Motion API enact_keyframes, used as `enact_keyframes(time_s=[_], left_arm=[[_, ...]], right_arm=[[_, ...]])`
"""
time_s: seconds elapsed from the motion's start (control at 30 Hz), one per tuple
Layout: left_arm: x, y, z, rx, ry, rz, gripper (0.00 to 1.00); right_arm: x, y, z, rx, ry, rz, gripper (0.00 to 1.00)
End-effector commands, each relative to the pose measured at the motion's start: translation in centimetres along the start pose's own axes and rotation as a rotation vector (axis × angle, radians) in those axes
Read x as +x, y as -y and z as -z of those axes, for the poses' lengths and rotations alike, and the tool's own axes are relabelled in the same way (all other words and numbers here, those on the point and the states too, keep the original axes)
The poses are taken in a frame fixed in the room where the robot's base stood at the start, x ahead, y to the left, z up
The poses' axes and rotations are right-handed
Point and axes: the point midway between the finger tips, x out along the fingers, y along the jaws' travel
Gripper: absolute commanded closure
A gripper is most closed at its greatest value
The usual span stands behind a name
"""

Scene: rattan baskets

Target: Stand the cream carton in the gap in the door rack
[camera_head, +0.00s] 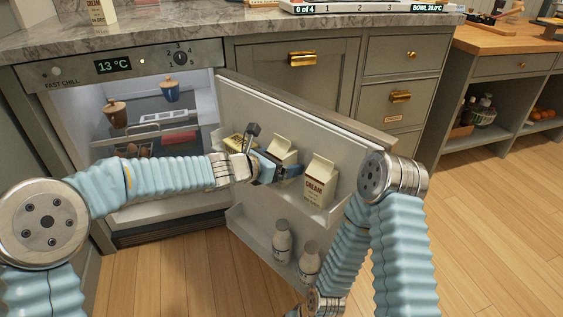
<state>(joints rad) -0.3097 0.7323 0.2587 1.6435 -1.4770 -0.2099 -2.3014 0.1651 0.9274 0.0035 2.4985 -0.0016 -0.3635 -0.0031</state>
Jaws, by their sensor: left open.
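A cream carton (319,182) with a "CREAM" label stands upright in the upper rack of the open fridge door (342,128). A second pale carton (284,147) stands to its left in the same rack, partly hidden by my left gripper (287,172). My left gripper is open. It reaches in from the left, in front of the second carton and close to the labelled one; contact cannot be told. Another carton marked "CREAM" (100,12) stands on the counter at top left, cut by the frame. My right arm shows, but its gripper does not.
A yellow item (238,142) sits at the rack's left end. Two white bottles (282,242) (310,262) stand in the lower door rack. The fridge holds a brown jar (117,115) and a blue jar (169,91). The wooden floor at right is clear.

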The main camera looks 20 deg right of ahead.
Motion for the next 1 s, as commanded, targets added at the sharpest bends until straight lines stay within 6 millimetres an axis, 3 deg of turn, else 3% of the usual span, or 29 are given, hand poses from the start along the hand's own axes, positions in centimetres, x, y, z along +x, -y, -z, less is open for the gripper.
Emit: enact_keyframes(time_s=[0.17,0.5,0.7,1.0], left_arm=[[-0.6,-0.1,-0.2,0.000,0.000,-0.001,0.09],[-8.0,-0.1,-0.3,0.002,0.001,-0.003,0.09],[-11.2,-0.1,-0.3,0.000,0.001,-0.001,0.09],[-12.1,0.0,0.0,-0.007,-0.001,0.000,0.09]], right_arm=[[-0.1,0.1,0.0,-0.001,0.001,0.001,1.00],[-0.2,0.1,0.0,-0.001,0.001,0.001,1.00],[-0.5,0.3,-0.1,-0.002,0.003,0.002,1.00],[-0.5,0.4,-0.1,-0.003,0.004,0.003,1.00]])
